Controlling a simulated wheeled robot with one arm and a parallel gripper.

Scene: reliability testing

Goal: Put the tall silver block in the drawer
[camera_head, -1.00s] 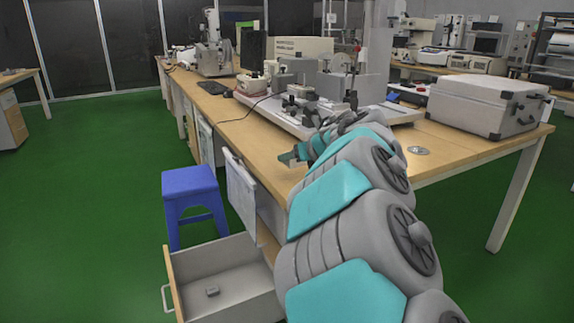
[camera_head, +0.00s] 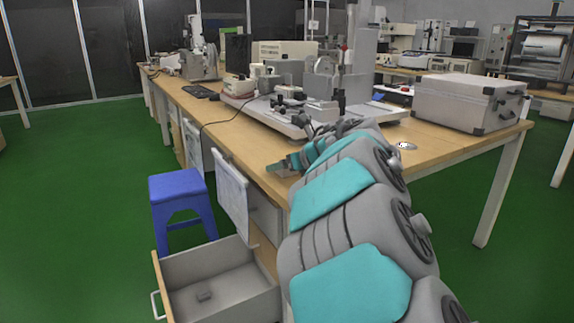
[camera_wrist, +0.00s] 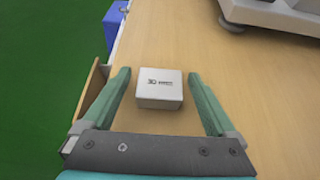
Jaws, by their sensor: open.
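A silver-white block (camera_wrist: 160,88) with dark lettering on top stands on the wooden bench top, between the fingertips of my gripper (camera_wrist: 158,80) in the wrist view. My gripper is open, with a gap on both sides of the block. In the head view my gripper (camera_head: 285,166) is low over the bench's near left edge, and I cannot make out the block clearly there. The drawer (camera_head: 238,291) is pulled open below the bench at the bottom left.
A blue stool (camera_head: 180,188) stands left of the bench, behind the drawer. A grey apparatus on a metal base (camera_head: 292,122) is on the bench beyond my gripper. A grey case (camera_head: 466,102) sits at the right. The bench top around the silver block is clear.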

